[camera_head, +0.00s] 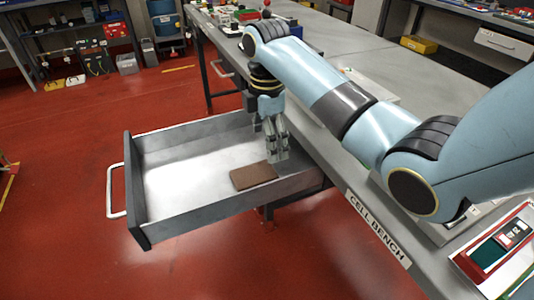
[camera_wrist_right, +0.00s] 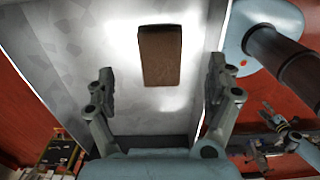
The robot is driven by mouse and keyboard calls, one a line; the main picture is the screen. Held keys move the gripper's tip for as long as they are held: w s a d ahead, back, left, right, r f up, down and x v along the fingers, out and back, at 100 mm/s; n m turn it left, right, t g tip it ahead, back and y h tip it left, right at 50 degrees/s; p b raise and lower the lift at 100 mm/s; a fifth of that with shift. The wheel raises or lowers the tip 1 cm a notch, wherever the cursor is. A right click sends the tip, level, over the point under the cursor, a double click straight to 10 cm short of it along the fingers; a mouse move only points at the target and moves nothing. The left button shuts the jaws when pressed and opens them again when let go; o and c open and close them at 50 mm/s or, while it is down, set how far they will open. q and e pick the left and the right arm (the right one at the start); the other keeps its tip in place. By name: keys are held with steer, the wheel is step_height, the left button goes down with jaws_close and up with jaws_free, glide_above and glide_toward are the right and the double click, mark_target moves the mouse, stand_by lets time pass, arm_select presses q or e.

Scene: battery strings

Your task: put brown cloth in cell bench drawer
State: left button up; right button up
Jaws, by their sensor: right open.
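The brown cloth (camera_head: 253,176) lies flat as a folded rectangle on the floor of the pulled-out cell bench drawer (camera_head: 165,208), near its bench end. In the right wrist view the cloth (camera_wrist_right: 160,56) lies beyond and between the fingertips, apart from them. My right gripper (camera_head: 277,157) points down over the drawer beside the cloth. Its fingers are spread and empty in the right wrist view (camera_wrist_right: 158,90). The drawer's handle (camera_head: 114,190) is at its left end. My left gripper is in neither view.
The cell bench (camera_head: 385,238) carries its label on the front edge, and my right arm reaches across it. A tablet-like panel (camera_head: 497,250) lies at the bench's near right. Shelves with tools (camera_head: 75,45) and a blue bin (camera_head: 165,25) stand behind. Red floor left of the drawer is clear.

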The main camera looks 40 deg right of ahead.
steer(key=shift+r, duration=1.75)
steer(key=shift+a+f, duration=0.1)
